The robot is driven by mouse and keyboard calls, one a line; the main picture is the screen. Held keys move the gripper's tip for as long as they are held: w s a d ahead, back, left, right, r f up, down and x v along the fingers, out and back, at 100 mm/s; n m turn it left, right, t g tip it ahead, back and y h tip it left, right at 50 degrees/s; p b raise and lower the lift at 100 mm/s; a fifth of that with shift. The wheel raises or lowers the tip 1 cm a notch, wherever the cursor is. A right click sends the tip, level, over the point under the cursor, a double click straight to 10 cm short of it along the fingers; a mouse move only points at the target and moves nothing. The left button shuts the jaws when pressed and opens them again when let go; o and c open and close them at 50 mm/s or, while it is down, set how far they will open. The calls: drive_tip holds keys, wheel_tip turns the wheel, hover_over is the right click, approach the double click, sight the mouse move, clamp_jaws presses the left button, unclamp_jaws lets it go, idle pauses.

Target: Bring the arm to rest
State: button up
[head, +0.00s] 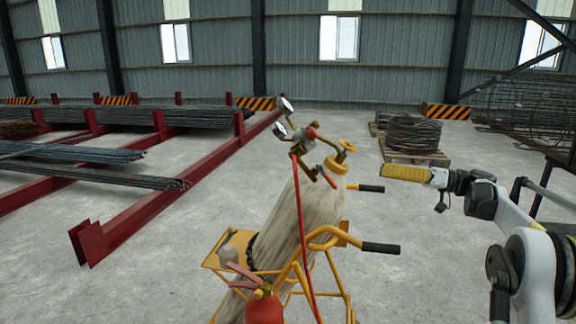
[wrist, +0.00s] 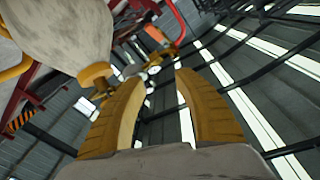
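My gripper (head: 388,172) has yellow fingers and reaches in from the right in the head view, pointing left. In the wrist view its two ribbed yellow fingers (wrist: 158,78) stand apart with nothing between them, so it is open and empty. My arm is bent and raised at the right of the head view. A pale gas cylinder (head: 292,220) leans on a yellow trolley (head: 222,250) just left of the fingertips. The cylinder (wrist: 60,35) also fills the upper left of the wrist view. I see no contact between gripper and cylinder.
Gauges (head: 286,105) and a red hose (head: 301,230) are on the cylinder. Black trolley handles (head: 381,248) stick out towards my arm. A red extinguisher (head: 264,307) is in front. Red racks (head: 130,215) with rebar stand left; wire coils (head: 412,135) lie behind. Floor right of the trolley is clear.

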drive_tip(key=s+a+f+m+h, duration=0.2)
drive_tip(key=s+a+m+h, duration=0.55)
drive_tip(key=s+a, duration=0.8)
drive_tip(key=s+d+f+h, duration=0.2)
drive_tip(key=s+f, duration=0.3)
drive_tip(key=s, duration=0.4)
drive_tip(key=s+d+f+m+h, duration=0.1)
drive_tip(key=s+f+h, duration=0.3)
drive_tip(key=s, duration=0.5)
drive_tip(key=s+d+f+t+h, duration=0.1)
drive_tip(key=s+d+f+h, duration=0.2)
drive_tip(key=s+f, duration=0.3)
drive_tip(key=s+h, duration=0.1)
drive_tip(key=s, duration=0.2)
drive_tip(key=shift+d+f, duration=0.15)
drive_tip(key=shift+d, duration=0.2)
